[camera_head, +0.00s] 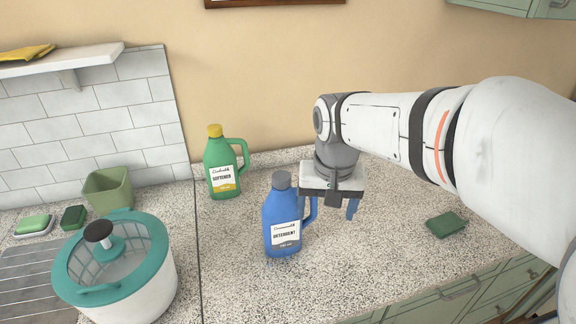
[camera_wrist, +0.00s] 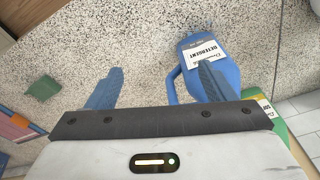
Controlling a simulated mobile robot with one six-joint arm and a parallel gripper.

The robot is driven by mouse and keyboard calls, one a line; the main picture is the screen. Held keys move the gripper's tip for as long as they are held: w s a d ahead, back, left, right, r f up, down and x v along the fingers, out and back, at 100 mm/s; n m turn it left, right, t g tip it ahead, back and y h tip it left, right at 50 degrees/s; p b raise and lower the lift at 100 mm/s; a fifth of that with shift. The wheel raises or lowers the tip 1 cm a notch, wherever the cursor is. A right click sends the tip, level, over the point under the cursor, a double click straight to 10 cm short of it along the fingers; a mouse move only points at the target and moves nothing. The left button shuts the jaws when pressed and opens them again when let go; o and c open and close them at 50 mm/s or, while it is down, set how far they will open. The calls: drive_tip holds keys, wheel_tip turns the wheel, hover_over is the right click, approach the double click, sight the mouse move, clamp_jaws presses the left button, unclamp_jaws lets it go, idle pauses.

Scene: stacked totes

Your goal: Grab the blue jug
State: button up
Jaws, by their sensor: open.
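The blue jug (camera_head: 283,222) stands upright on the speckled counter in the head view, with a grey cap, a white label and a handle on its right side. In the wrist view the jug (camera_wrist: 188,80) shows just beyond and behind the right finger, which covers part of it. My gripper (camera_head: 346,208) is to the right of the jug, by its handle, pointing down. I cannot tell whether a finger touches the jug.
A green jug (camera_head: 222,165) with a yellow cap stands behind and left of the blue one. A teal-lidded salad spinner (camera_head: 118,265) stands at front left, near a green pot (camera_head: 108,188). A green sponge (camera_head: 446,224) lies to the right. The counter in front is clear.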

sight(282, 188)
drive_tip(key=o, duration=0.4)
drive_tip(key=shift+m+g, duration=0.3)
drive_tip(key=shift+g, duration=0.4)
drive_tip(key=w+a+r+p, duration=0.1)
drive_tip(key=w+a, duration=0.1)
drive_tip(key=w, duration=0.1)
drive_tip(key=w+a+r+p, duration=0.1)
drive_tip(key=w+a+r, duration=0.1)
drive_tip(key=w+a, duration=0.1)
drive_tip(key=w+a+r+p, duration=0.1)
drive_tip(key=w+a+r, duration=0.1)
drive_tip(key=a, duration=0.1)
drive_tip(key=shift+w+a, duration=0.2)
drive_tip(key=shift+w, duration=0.2)
drive_tip(key=shift+c, duration=0.2)
drive_tip(key=shift+w+a+f, duration=0.1)
drive_tip(key=shift+w+a, duration=0.1)
drive_tip(key=shift+a, duration=0.1)
drive_tip(key=shift+s+d+f+p, duration=0.1)
drive_tip(key=shift+f+p, duration=0.35)
drive_tip(key=shift+f, duration=1.45)
drive_tip(key=shift+s+d+f+p, duration=0.1)
drive_tip(key=shift+f+p, duration=0.3)
drive_tip(key=shift+f, duration=1.5)
